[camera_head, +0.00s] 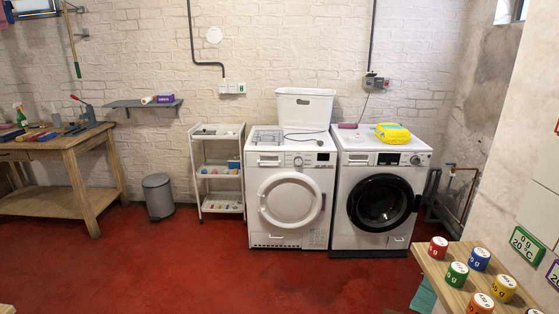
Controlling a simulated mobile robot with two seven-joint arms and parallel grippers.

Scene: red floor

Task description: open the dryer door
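The dryer appears to be the white machine (290,192) on the left of two machines against the back wall. Its round white door (290,200) is shut, with a pale ring and what looks like a handle at its right edge. The machine on the right is a white washer (384,195) with a dark round glass door (381,203), also shut. I cannot read any labels on them. Neither of my grippers shows in the head view.
A white basket (304,108) stands on the dryer. A white trolley (218,172) and a grey bin (158,196) are left of it. A wooden workbench (62,148) is far left; a table with colored weights (445,268) is front right. The red floor (230,275) before the machines is clear.

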